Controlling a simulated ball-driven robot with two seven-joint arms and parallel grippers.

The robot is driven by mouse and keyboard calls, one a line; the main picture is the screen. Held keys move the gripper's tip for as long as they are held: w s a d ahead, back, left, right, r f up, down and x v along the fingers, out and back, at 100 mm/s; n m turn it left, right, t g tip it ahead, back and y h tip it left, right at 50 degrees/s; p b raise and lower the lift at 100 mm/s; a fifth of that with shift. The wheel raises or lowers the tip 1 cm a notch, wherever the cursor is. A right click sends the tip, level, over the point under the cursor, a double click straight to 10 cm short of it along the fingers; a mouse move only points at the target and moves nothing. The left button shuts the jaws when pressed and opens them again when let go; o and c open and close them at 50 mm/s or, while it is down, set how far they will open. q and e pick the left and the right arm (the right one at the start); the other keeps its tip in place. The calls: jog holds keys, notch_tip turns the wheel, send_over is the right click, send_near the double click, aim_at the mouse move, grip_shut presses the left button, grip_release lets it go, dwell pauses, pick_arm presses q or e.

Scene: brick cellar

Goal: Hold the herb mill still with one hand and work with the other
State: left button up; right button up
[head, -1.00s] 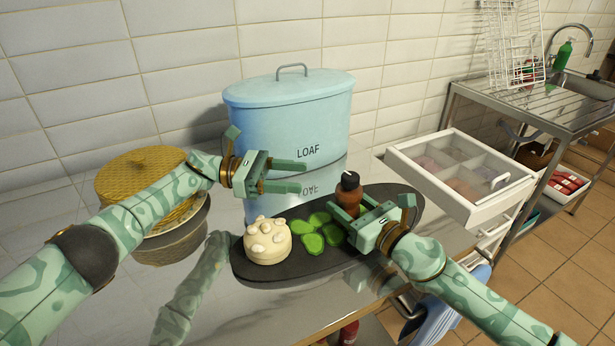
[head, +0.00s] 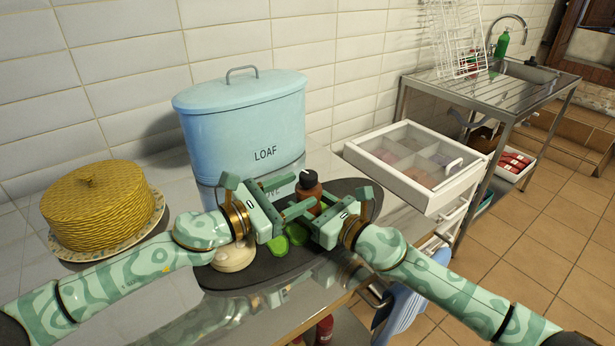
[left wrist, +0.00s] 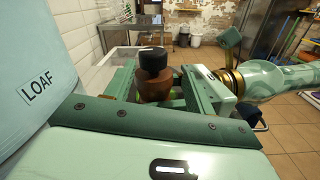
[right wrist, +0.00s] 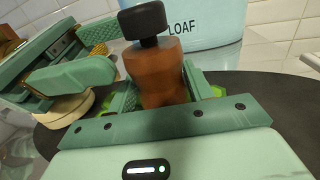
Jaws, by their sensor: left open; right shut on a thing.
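The herb mill (head: 308,184) is a brown bottle-shaped mill with a black top. It stands upright on a dark oval board (head: 268,268). My right gripper (head: 318,206) is shut on its body from the right; the right wrist view shows the mill (right wrist: 155,72) between those fingers. My left gripper (head: 302,192) is open at the mill's left side. In the left wrist view the mill (left wrist: 154,85) shows between the left fingers, with a gap on at least one side. The mill's lower end is hidden by the grippers.
Green slices (head: 297,234) and a pale round item (head: 234,256) lie on the board, partly under my left arm. A blue LOAF bin (head: 243,125) stands close behind. A yellow woven dome (head: 98,205) sits at left, an open white drawer tray (head: 415,165) at right.

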aim_at(304, 183)
pick_arm(q)
jog(key=s+a+r+n+t+y, duration=0.1)
jog(key=s+n+t+y, duration=0.5)
jog(key=s+n+y, duration=0.25)
jog(key=shift+n, duration=0.35)
jog(key=x, duration=1.2)
jog(key=shift+w+a+r, duration=0.1)
jog(key=shift+w+r, duration=0.15)
jog(key=shift+w, duration=0.15)
jog(key=c, duration=1)
